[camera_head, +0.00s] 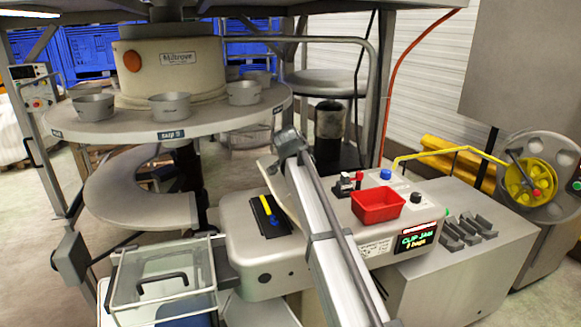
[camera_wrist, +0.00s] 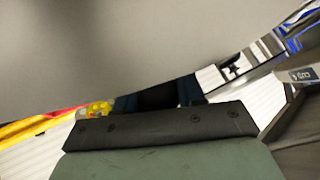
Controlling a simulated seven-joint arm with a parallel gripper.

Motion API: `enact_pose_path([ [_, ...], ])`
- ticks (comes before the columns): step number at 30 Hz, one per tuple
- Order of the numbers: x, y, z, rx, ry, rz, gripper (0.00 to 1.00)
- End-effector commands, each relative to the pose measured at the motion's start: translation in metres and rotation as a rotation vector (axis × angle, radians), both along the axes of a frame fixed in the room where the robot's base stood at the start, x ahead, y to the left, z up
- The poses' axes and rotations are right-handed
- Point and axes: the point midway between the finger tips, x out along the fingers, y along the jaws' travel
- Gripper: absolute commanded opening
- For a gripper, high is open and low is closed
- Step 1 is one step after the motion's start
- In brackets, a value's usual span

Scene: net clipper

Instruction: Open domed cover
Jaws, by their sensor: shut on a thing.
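In the wrist view, a large smooth grey surface with a curved edge (camera_wrist: 120,50) fills the upper part, very close. It looks like the domed cover, though its whole outline is out of frame. The dark bolted front of my gripper (camera_wrist: 160,128) lies across the lower part, close to that surface. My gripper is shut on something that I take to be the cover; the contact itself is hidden. In the head view I cannot clearly make out my fingertips or how far the cover stands open. The clipper's cream rounded housing (camera_head: 245,248) stands in the middle.
A long rail-like bar (camera_head: 325,230) crosses the clipper. A red tray (camera_head: 378,205) sits on top. A clear box with a handle (camera_head: 165,300) is at lower left. A round table with several metal cups (camera_head: 215,118) stands behind. A yellow reel (camera_head: 530,183) is at right.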

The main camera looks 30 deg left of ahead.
Motion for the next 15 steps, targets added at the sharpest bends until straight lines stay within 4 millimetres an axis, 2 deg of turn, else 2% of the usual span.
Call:
enact_pose_path([
  [3, 0.017, -0.015, -0.004, 0.081, 0.075, -0.004, 0.00],
  [15, 0.051, -0.048, -0.035, 0.325, 0.321, -0.003, 0.00],
])
